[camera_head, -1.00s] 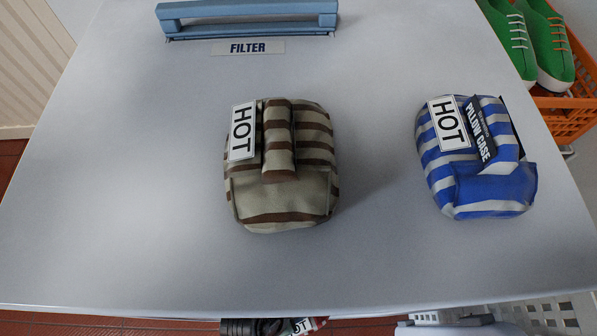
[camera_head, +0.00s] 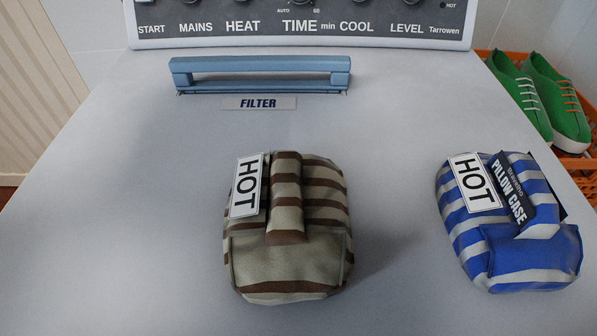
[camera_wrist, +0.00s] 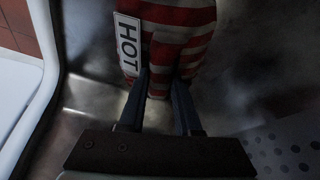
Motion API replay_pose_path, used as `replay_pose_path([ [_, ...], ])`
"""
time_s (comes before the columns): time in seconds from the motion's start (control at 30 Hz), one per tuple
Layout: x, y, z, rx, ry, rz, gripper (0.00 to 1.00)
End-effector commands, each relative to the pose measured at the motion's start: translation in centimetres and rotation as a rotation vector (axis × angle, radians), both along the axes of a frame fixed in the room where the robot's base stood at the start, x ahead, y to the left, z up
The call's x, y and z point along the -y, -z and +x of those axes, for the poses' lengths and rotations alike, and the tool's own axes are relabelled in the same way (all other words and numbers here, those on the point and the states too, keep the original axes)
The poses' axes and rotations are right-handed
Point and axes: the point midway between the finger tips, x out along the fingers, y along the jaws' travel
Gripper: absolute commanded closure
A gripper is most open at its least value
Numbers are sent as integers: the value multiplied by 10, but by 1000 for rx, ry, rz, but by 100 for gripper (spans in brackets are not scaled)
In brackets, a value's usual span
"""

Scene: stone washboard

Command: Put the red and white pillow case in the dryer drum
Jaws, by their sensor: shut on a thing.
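The red and white striped pillow case (camera_wrist: 182,32) with a HOT tag (camera_wrist: 127,45) shows at the top of the wrist view. My gripper (camera_wrist: 160,85) is shut on its lower end. The pillow case is inside a grey metal drum (camera_wrist: 240,85) with small holes at the lower right. A pale rim (camera_wrist: 38,110) of the opening runs along the left. The far end of the pillow case is cut off by the picture's edge. Neither my gripper nor this pillow case shows in the head view.
On the dryer's white top (camera_head: 130,190) lie a brown striped bundle (camera_head: 285,250) and a blue striped pillow case (camera_head: 515,240). A blue filter handle (camera_head: 260,72) and the control panel (camera_head: 300,25) are behind. Green shoes (camera_head: 545,100) sit in an orange crate (camera_head: 575,165) at right.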

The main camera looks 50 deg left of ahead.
Motion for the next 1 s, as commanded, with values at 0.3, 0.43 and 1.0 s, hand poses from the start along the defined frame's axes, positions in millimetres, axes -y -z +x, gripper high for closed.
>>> replay_pose_path([
  [0.3,-2,40,2,1,-1,0,100],
  [0.43,-3,39,3,2,-1,1,100],
  [1.0,-3,41,2,0,-1,0,38],
])
